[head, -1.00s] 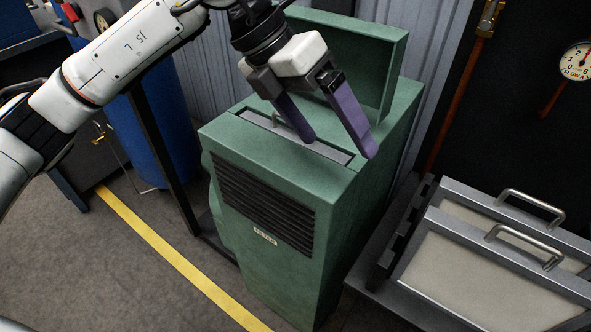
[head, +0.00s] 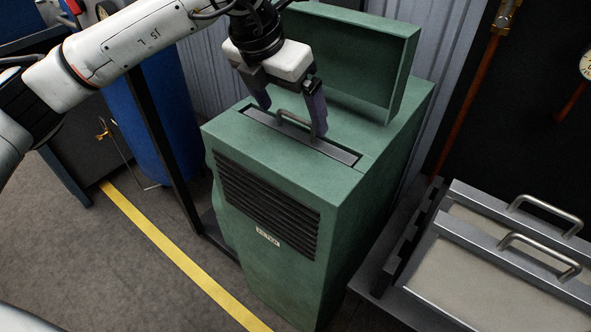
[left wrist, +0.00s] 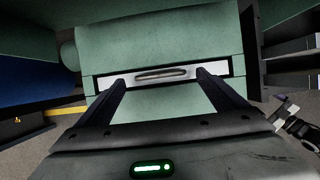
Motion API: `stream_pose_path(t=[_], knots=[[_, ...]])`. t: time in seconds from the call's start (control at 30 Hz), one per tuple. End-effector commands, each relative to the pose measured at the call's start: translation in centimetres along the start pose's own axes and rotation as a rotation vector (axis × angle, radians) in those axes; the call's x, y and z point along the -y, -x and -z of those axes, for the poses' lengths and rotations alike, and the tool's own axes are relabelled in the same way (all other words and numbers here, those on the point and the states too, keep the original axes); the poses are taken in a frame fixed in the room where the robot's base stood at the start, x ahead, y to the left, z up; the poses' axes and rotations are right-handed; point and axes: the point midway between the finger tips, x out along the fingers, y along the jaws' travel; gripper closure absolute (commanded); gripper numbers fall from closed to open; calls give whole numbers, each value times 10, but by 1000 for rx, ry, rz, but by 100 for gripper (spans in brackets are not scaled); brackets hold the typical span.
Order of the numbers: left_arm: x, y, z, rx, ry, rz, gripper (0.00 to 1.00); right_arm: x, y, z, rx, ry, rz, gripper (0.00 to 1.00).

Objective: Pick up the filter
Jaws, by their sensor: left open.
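The filter (head: 330,150) sits in the slot on top of the green cabinet (head: 270,180). Only its grey top edge and its curved metal handle (head: 297,119) show; the rest is hidden inside. My left gripper (head: 291,120) is open and empty, pointing down above the filter near the handle. In the left wrist view the open fingers (left wrist: 165,85) stand apart on either side, with the filter's handle (left wrist: 161,74) ahead between them. I cannot tell whether a finger touches the handle.
The cabinet's green lid (head: 365,60) stands open behind the slot. Two pale framed panels with handles (head: 500,260) stand in a rack at the right. A blue cylinder (head: 150,125) and a dark post are at the left.

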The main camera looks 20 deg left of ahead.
Motion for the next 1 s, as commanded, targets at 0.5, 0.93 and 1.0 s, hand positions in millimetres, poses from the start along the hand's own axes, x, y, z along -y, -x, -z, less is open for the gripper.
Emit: stream_pose_path(t=[0.5, 0.93, 1.0], knots=[[0, -16, -1, 2, 0, 1, 31, 0, 0, -1, 1, 0, -1, 0], [0, -14, -2, 6, 0, 1, 86, 0, 0, 0, 1, 0, -1, 0], [0, -14, -2, 6, 0, 1, 86, 0, 0, 0, 1, 0, -1, 0]])
